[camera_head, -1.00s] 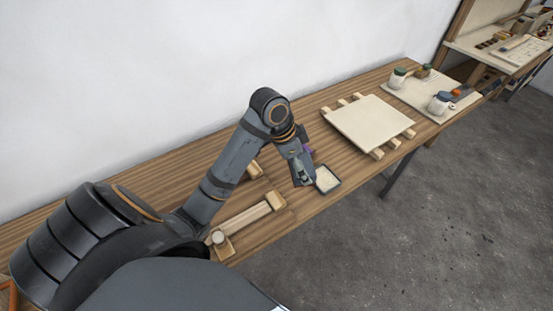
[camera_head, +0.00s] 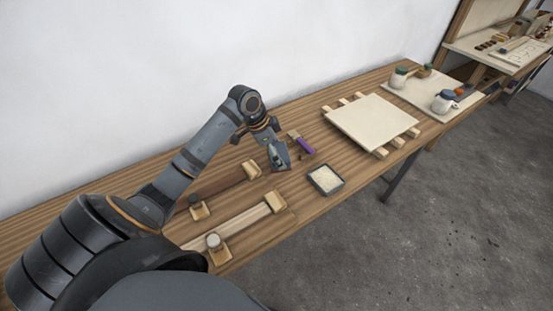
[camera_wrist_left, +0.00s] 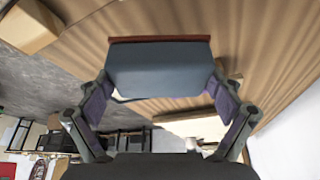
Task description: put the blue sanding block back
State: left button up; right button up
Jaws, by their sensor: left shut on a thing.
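My left gripper (camera_head: 277,155) is shut on the blue sanding block, a blue-grey block with a thin reddish-brown face. In the left wrist view the block (camera_wrist_left: 160,68) sits between the two fingers, its brown face away from the wrist. In the head view the gripper is over the table, beyond the small dark tray (camera_head: 341,186) and left of a purple-handled item (camera_head: 306,146). Only part of the block shows there, and I cannot tell its height above the table. My right gripper is not in view.
A pale panel (camera_head: 370,122) rests on slats. Jars (camera_head: 443,101) stand on a board at the far right. The bench between tray and panel is clear.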

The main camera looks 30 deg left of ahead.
pick_arm(q)
jog(key=shift+w+a+f, duration=0.15)
jog(key=shift+f, duration=0.05)
jog(key=shift+w+a+f+p, duration=0.1)
jog(key=shift+a+f+p, duration=0.1)
jog(key=shift+f, duration=0.8)
jog(key=shift+a+f+p, duration=0.1)
jog(key=shift+f+p, duration=0.05)
jog(key=shift+f, duration=0.8)
jog(key=shift+f, duration=0.1)
jog(key=o, duration=0.7)
jog(key=v, duration=1.2)
